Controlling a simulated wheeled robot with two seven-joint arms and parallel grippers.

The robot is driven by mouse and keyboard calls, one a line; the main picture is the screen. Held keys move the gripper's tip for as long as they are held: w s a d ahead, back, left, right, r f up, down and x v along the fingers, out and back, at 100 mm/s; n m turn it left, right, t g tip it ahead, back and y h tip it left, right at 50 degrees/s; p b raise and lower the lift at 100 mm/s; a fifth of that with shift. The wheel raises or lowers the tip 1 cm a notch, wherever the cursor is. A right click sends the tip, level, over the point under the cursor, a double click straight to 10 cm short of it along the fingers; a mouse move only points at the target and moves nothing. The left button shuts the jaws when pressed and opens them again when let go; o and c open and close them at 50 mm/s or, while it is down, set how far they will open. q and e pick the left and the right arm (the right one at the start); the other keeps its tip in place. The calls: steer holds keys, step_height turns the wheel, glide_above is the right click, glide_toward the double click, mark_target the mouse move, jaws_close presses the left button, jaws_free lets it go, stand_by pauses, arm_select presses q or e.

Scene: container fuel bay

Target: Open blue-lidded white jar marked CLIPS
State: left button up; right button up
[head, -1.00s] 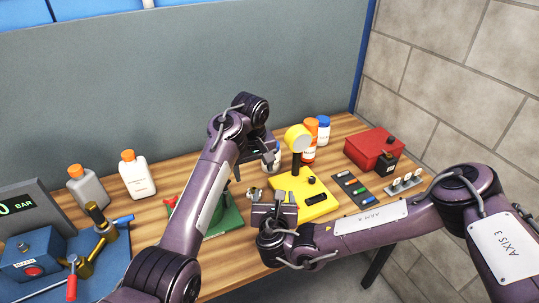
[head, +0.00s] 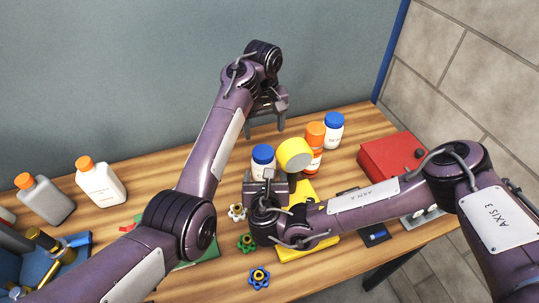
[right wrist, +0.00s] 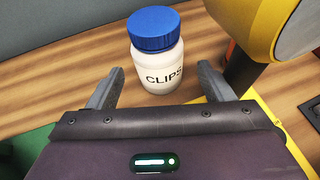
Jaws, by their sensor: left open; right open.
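The white jar with a blue lid (head: 263,154) stands upright on the wooden table, its lid on. In the right wrist view the jar (right wrist: 157,58) shows its CLIPS marking. My right gripper (head: 259,176) is open on the near side of the jar. In the right wrist view its two fingers (right wrist: 160,78) point towards the jar, one to each side of its lower body, with no grip on it. My left gripper (head: 264,131) is open and empty behind and above the jar, fingers pointing down. The jar's lower part is hidden by my right gripper in the head view.
A yellow round-headed device (head: 294,154) stands close right of the jar. Beyond are an orange-capped bottle (head: 315,134) and another blue-capped jar (head: 334,130). A red box (head: 385,155) is farther right. Small handwheels (head: 259,278) lie in front. White (head: 101,186) and grey (head: 47,203) bottles stand left.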

mark_target(263, 165)
arm_select(q)
steer(key=shift+s+a+r, duration=0.2)
steer(key=shift+s+r, duration=0.1)
steer(key=shift+s, duration=0.15)
arm_select(e)
steer(key=shift+w+a+f, duration=0.15)
steer(key=shift+w+f, duration=0.05)
steer(key=shift+w, duration=0.25)
arm_select(q)
steer(key=shift+w+f, duration=0.1)
steer(key=shift+f, duration=0.05)
arm_select(e)
steer(key=x, duration=0.6)
steer(key=shift+s+r, duration=0.15)
steer(key=shift+s, duration=0.05)
arm_select(q)
steer(key=shift+s, duration=0.2)
